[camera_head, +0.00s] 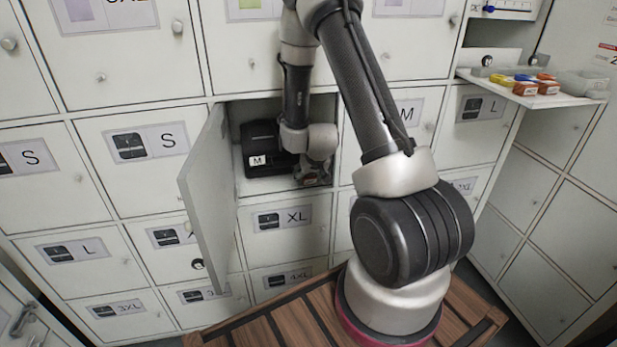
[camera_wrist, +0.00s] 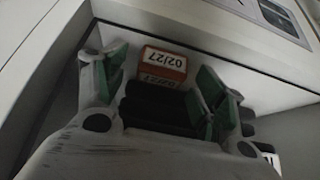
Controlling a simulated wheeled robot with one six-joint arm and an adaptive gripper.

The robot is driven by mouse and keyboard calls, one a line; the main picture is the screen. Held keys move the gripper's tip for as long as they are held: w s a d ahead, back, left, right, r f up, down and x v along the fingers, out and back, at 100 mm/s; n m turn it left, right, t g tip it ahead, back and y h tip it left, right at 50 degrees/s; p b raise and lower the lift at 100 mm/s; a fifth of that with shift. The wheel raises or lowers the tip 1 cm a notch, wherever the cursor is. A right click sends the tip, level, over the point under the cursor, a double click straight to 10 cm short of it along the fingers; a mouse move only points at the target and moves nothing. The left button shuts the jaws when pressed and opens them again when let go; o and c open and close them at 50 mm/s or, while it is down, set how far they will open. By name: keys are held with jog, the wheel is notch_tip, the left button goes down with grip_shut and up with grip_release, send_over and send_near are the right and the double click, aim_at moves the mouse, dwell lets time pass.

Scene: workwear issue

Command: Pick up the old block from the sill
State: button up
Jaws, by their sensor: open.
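The block (camera_wrist: 163,66) shows in the wrist view as a small red-orange block with a white label reading 02/27. It lies near the edge of the pale sill (camera_wrist: 215,58) of the open locker. My gripper (camera_wrist: 160,80) is open, with one green-padded finger on each side of the block. I cannot tell whether either pad touches it. In the head view my gripper (camera_head: 317,178) is inside the open locker at its right side, and the block cannot be made out there.
A black folded item (camera_head: 262,140) with an M tag fills the locker's left part. The open door (camera_head: 212,195) stands out on the left. Closed lockers surround the opening. A shelf (camera_head: 515,96) with several coloured blocks and a grey tray is at upper right.

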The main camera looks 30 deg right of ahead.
jog(key=c, duration=0.9)
jog(key=shift+c, duration=0.2)
jog(key=shift+s+r, duration=0.25)
jog(key=shift+r, duration=0.05)
jog(key=shift+s+r, duration=0.1)
jog(key=shift+r, duration=0.35)
jog(key=shift+r, duration=0.1)
